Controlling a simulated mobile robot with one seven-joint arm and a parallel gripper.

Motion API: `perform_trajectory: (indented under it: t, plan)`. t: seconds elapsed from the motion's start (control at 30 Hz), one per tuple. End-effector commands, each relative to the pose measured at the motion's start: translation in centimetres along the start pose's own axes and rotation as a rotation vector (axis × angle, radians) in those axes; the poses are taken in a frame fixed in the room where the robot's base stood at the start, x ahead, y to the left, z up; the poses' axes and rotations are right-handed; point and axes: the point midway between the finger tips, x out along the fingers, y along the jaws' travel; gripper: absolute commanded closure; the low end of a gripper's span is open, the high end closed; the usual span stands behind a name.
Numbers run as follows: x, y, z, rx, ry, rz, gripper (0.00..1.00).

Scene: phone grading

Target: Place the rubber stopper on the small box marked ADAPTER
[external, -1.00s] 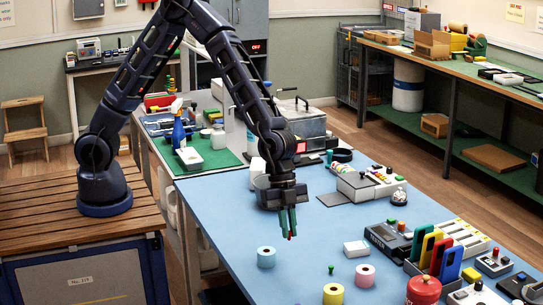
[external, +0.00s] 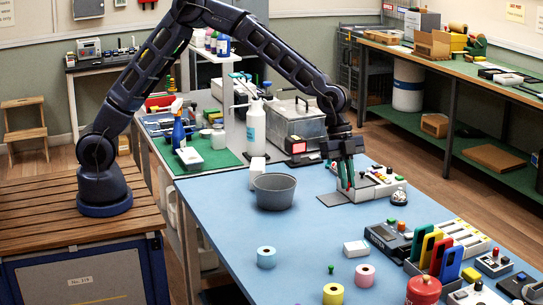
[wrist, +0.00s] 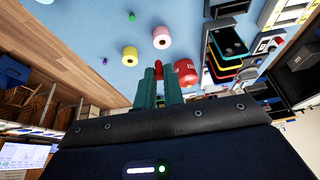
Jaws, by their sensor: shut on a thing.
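My gripper (external: 347,184) hangs low over the back part of the blue table, in front of the grey-white device with buttons. In the wrist view its two teal fingers (wrist: 160,72) are close together on a small thing, with a little red between the tips. It is mostly hidden, and I cannot tell for sure that it is the rubber stopper. A small white box (external: 356,248) lies nearer the front, apart from my gripper. I cannot read ADAPTER on either.
A grey bowl (external: 274,191) stands left of my gripper. Blue (external: 266,258), pink (external: 365,275) and yellow (external: 333,294) rolls and a small green peg (external: 330,269) lie at the front. Phones in a rack (external: 437,252) and a red canister (external: 423,291) stand at right. The table's middle is clear.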

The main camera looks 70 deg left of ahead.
Motion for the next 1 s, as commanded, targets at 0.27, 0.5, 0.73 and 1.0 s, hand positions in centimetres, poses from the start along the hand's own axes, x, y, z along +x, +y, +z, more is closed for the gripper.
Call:
perform_trajectory:
  t: [0.27,0.5,0.73,1.0]
  plan:
    - [-1.2,-5.7,1.6,-0.012,-0.003,-0.012,1.00]
    - [1.7,-6.1,3.1,-0.013,-0.006,-0.010,1.00]
    - [6.3,-5.9,5.0,-0.013,-0.006,-0.010,1.00]
    - [11.4,-5.9,7.1,-0.013,-0.004,-0.011,1.00]
